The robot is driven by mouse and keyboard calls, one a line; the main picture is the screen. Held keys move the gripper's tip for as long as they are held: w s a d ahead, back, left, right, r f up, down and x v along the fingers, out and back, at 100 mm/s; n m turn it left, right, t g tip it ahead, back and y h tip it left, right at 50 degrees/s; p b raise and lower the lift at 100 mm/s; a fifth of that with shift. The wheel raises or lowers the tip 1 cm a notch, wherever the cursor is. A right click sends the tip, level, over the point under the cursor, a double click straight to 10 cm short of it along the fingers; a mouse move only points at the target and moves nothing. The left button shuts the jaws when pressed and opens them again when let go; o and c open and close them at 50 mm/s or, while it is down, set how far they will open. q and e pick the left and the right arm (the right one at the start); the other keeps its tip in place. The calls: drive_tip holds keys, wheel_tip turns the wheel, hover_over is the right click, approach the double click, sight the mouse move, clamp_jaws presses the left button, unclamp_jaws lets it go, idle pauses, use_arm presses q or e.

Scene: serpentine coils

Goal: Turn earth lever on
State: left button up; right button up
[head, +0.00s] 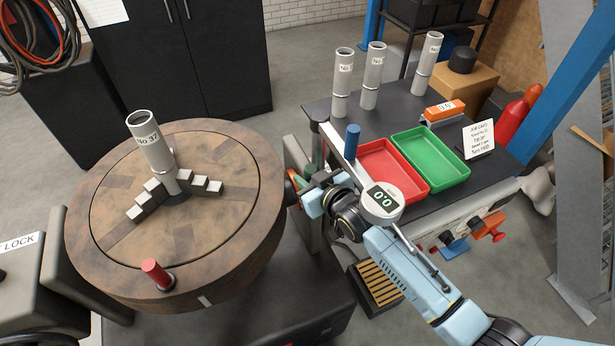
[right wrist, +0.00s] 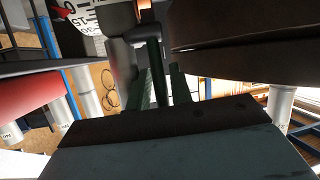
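My right gripper (head: 297,186) is by the right edge of the round wooden table, in the gap between it and the bench. Its fingers are dark and partly hidden by my light blue wrist. A green part (head: 305,174), partly hidden, shows beside them; I cannot tell whether it is the earth lever. In the right wrist view two dark green bars (right wrist: 163,92) stand close together below a dark post (right wrist: 153,48). I cannot tell whether anything is held. No label reading earth is legible. My left gripper is not in view.
The round wooden table (head: 105,190) carries a grey tube (head: 150,140), stepped blocks and a red knob (head: 157,272). The bench holds a red tray (head: 385,165), a green tray (head: 432,157), several tubes and a gauge (head: 382,203) close to my right arm. Floor shows at the back.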

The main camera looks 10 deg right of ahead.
drive_tip(key=v, duration=0.7)
drive_tip(key=shift+s+d+p, duration=0.2)
drive_tip(key=shift+s+p, duration=0.05)
drive_tip(key=shift+p, duration=0.15)
drive_tip(key=shift+c, duration=0.4)
drive_tip(key=shift+a+f, duration=0.1)
drive_tip(key=shift+a, duration=0.05)
drive_tip(key=shift+c, duration=1.3)
drive_tip(key=s+a+f+m+y+b, duration=0.1)
drive_tip(key=a+b, duration=0.1)
drive_tip(key=s+a+f+m+t+y+b, duration=0.1)
drive_tip(key=s+a+m+b, duration=0.1)
drive_tip(key=shift+f+y, duration=0.2)
drive_tip(key=shift+y, duration=0.2)
clamp_jaws()
drive_tip(key=m+t+h+b, duration=0.7)
drive_tip(key=m+t+b, duration=0.15)
drive_tip(key=m, duration=1.25)
approach(309, 180)
drive_tip(key=x, duration=0.6)
drive_tip(key=shift+w+r, duration=0.1)
drive_tip(key=shift+w, duration=0.35)
